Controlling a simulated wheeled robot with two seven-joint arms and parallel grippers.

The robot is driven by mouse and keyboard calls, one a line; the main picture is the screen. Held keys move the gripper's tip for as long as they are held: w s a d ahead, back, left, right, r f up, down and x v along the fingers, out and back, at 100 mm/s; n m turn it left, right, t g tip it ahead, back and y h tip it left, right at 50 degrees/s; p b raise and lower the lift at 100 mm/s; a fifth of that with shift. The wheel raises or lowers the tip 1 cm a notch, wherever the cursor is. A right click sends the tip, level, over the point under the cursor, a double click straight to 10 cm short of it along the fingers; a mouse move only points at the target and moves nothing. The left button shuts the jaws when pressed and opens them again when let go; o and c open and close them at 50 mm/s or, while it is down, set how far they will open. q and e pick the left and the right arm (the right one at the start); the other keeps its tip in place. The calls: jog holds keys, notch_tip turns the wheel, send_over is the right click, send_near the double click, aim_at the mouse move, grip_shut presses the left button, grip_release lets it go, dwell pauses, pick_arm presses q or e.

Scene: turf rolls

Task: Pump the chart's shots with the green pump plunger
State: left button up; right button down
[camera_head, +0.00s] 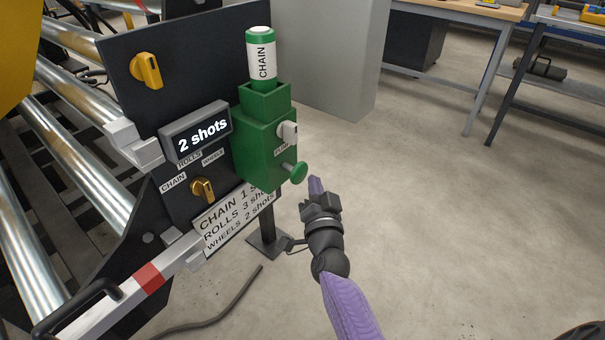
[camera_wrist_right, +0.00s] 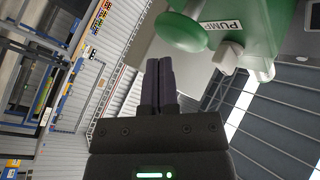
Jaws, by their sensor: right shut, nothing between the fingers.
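The green pump (camera_head: 262,142) is fixed to a dark panel, and its round green plunger (camera_head: 297,172) sticks out at the lower right. The display (camera_head: 200,133) reads "2 shots". The chart (camera_head: 232,222) lists CHAIN, ROLLS 3 and WHEELS 2 shots; the chain line is partly hidden. My right gripper (camera_head: 316,185) is shut and empty, just right of the plunger and apart from it. In the right wrist view the plunger (camera_wrist_right: 180,32) is beyond the shut fingertips (camera_wrist_right: 159,65).
A gold selector knob (camera_head: 203,191) sits amid CHAIN, ROLLS and WHEELS labels. A yellow knob (camera_head: 147,70) is above it. A white block (camera_head: 288,131) juts from the pump above the plunger. Metal rollers (camera_head: 80,165) are at left. Open floor (camera_head: 450,230) lies to the right.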

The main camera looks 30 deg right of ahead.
pick_arm(q)
jog(key=shift+w, duration=0.15)
pick_arm(e)
jog(key=shift+w, duration=0.15)
jog(key=shift+w+a, duration=0.15)
jog(key=shift+w, duration=0.1)
pick_arm(q)
jog(key=shift+w+f, duration=0.1)
jog(key=shift+w, duration=0.1)
